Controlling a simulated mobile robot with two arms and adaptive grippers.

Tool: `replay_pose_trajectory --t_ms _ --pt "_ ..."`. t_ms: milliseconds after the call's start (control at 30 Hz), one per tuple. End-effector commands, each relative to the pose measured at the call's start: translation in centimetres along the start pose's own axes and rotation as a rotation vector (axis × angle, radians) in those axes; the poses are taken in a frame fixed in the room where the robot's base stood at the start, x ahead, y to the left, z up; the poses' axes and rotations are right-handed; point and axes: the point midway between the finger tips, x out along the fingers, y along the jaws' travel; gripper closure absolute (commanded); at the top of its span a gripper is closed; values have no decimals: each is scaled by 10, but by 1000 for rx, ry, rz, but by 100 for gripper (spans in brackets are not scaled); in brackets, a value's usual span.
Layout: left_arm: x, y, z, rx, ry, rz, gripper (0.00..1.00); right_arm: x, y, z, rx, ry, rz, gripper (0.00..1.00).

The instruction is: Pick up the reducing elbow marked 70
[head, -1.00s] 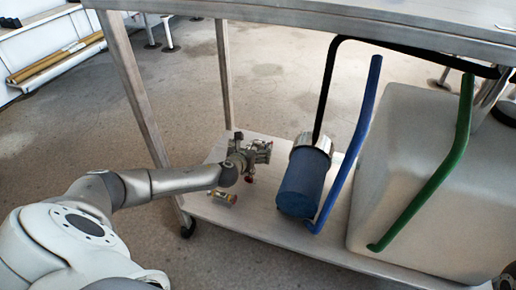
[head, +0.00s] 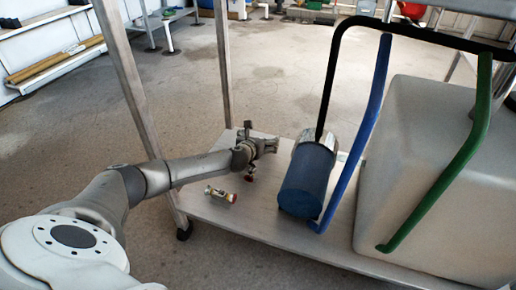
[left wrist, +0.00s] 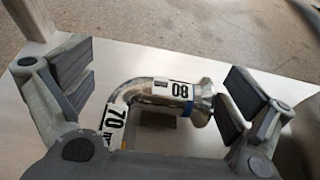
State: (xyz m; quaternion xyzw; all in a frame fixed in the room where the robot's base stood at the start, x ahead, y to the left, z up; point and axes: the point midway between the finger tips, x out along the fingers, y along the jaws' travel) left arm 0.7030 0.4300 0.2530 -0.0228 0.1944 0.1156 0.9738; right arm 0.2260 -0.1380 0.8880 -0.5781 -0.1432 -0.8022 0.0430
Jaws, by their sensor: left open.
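The reducing elbow (left wrist: 163,92) is a shiny metal bend in the left wrist view. One label on it reads 70 and another, upside down, looks like 80. It lies on the pale lower shelf (head: 255,219). My left gripper (left wrist: 157,88) is open, with one finger pad on each side of the elbow and no clear contact visible. In the head view my left gripper (head: 264,146) is low over the far left part of the shelf, and I cannot make out the elbow there. My right gripper is not in view.
A large white tank (head: 410,165) fills the right. Table legs (head: 222,60) stand close by.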

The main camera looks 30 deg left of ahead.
Motion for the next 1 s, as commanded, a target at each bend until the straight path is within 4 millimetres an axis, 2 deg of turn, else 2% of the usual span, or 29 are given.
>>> replay_pose_trajectory --t_ms 233,633,1000 --pt "0 0 1 0 0 -1 1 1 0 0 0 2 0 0" --pt "0 0 0 0 0 0 52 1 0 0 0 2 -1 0" --pt "-1 0 5 -1 -2 0 52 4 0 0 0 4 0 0"
